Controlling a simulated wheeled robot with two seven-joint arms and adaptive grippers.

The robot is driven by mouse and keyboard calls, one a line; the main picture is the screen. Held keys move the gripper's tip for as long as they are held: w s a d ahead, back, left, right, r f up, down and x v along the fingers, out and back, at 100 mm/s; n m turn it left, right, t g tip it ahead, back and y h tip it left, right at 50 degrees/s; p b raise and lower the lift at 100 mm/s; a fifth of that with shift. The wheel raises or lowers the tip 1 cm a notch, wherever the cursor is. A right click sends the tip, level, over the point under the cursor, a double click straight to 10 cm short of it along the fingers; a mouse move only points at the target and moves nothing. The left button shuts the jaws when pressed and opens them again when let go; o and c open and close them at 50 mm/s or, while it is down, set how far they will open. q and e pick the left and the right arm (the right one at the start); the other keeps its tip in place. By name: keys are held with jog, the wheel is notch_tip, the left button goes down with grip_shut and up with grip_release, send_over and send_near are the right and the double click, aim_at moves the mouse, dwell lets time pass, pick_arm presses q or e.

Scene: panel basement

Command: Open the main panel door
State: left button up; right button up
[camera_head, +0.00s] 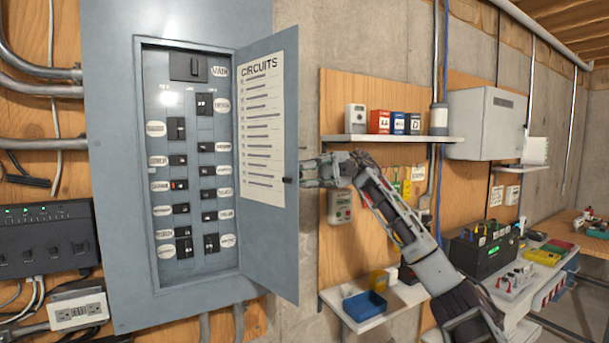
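The grey main panel (110,150) is on the wall at the left of the head view. Its door (283,120) stands wide open, swung out to the right, with a white CIRCUITS list (262,130) on its inner face. Several black breakers with white labels show inside the panel. A small dark latch (287,180) sits at the door's free edge. My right gripper (308,172) is at that edge, its fingertips close to the latch. I cannot tell whether it touches the door or how far its fingers are apart. My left gripper is not in view.
Right of the door, a shelf (385,138) holds small boxes, and a lower shelf (375,305) holds a blue bin (364,304). A grey cabinet (485,123) and a cluttered workbench stand further right. A black power unit (45,238) and conduits are at the left.

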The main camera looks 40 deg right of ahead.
jog(key=shift+o, duration=1.3)
jog(key=shift+d, duration=0.15)
jog(key=w+d, duration=0.1)
jog(key=d, duration=1)
jog(key=shift+d, duration=0.3)
